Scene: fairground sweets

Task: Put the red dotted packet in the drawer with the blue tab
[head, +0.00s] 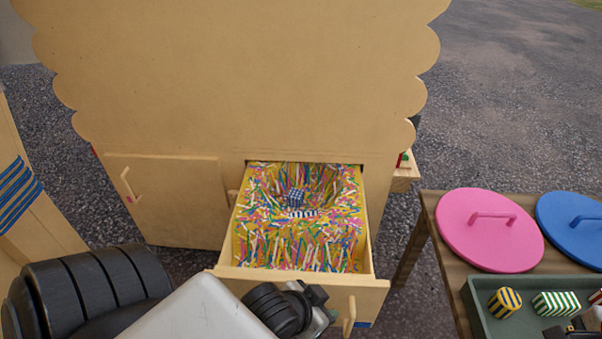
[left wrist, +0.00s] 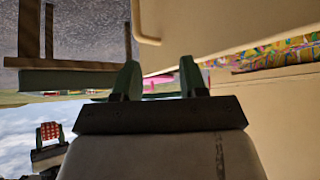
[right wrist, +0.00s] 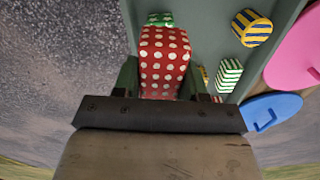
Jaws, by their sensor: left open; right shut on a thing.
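The red dotted packet (right wrist: 165,58) is between the fingers of my right gripper (right wrist: 160,80), which is shut on it, in the right wrist view. The left wrist view shows this packet (left wrist: 49,131) held up against the sky. An open drawer (head: 225,280) is full of coloured paper shreds; a blue tab (head: 362,324) shows low on its front, at the right. My left gripper (head: 318,303) is open and empty by the drawer front, close to the wooden handle (head: 349,314). Its fingers (left wrist: 160,80) are apart with nothing between them.
A blue checked packet (head: 296,196) and a striped piece (head: 303,213) lie in the shreds. A closed door (head: 175,200) is left of the drawer. At right, a green tray (head: 485,308) holds striped packets; pink (head: 490,245) and blue (head: 570,240) lids lie behind it.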

